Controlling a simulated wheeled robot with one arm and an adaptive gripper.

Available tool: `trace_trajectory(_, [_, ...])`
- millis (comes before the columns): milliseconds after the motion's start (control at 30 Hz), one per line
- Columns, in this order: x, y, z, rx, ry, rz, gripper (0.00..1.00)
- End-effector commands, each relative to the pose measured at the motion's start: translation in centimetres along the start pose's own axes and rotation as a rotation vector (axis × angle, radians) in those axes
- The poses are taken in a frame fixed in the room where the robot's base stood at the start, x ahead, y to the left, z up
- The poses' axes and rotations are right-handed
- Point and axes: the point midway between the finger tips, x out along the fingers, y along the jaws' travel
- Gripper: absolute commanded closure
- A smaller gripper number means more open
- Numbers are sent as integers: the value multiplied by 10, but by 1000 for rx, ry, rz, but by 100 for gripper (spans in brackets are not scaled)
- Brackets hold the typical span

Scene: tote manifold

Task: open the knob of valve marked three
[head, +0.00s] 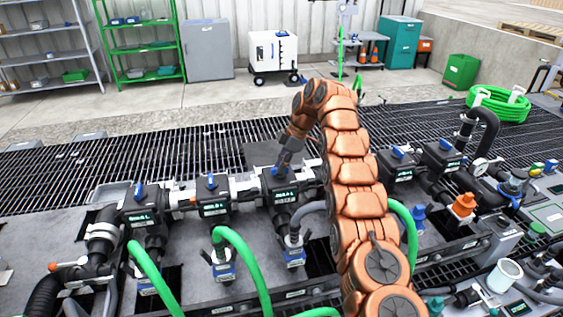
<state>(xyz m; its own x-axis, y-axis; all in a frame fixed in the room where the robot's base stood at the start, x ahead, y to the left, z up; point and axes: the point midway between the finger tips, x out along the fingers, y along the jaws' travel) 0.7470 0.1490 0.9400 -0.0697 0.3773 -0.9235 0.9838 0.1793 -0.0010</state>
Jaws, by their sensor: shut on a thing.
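A row of black valve bodies with blue knobs runs along the manifold. Counting from the left, the first valve (140,216) and second valve (213,208) have their knobs in plain view. My gripper (281,166) points down at the third valve (280,198) and is shut on its blue knob (275,172), which is mostly covered by the fingers. The display on this valve is too small to read, so I cannot confirm its number. How far the knob is turned cannot be told.
My copper arm hides the manifold right of the third valve. Two more valves with blue knobs (402,151) stand beyond it. Green hoses (245,262) arch up in front. Grating lies behind.

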Motion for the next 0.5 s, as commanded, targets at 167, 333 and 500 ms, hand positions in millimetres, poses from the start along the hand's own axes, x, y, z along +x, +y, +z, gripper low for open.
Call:
trace_trajectory(167, [0, 1, 0, -23, -1, -8, 100])
trace_trajectory(333, [1, 0, 0, -32, 0, -14, 100])
trace_trajectory(500, [2, 0, 0, -34, 0, -15, 100])
